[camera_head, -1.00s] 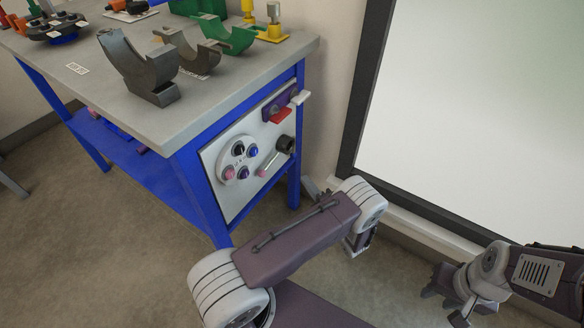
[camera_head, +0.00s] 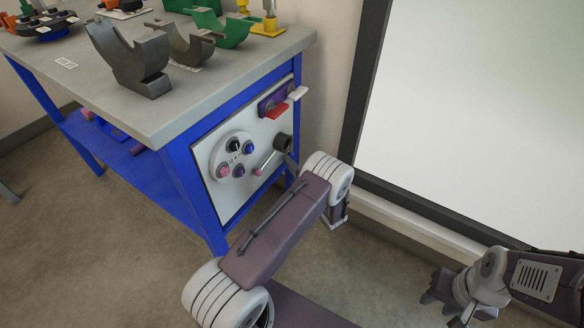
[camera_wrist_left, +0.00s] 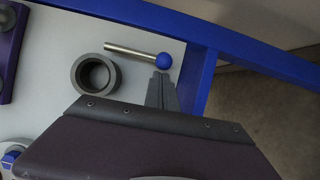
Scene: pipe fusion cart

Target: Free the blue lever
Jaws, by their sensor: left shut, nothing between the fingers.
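The blue lever is a metal rod with a blue ball knob (camera_wrist_left: 164,61) on the cart's white side panel, seen in the left wrist view. It lies beside a dark grey ring-shaped socket (camera_wrist_left: 96,75), also seen in the head view (camera_head: 284,144). My left gripper (camera_wrist_left: 162,76) is shut and empty, its tips right beside the blue ball; I cannot tell if they touch. In the head view the left gripper (camera_head: 291,160) is at the panel's right side, and I cannot make out the blue lever there. My right gripper (camera_head: 442,300) hangs low at the right, away from the cart.
The panel also holds a round dial plate (camera_head: 233,158) with several knobs, a pink-tipped lever (camera_head: 258,172), and a purple block (camera_head: 277,98) with red and white levers. Grey and green cradles stand on the worktop (camera_head: 195,90). A dark-framed white board (camera_head: 460,120) is at the right.

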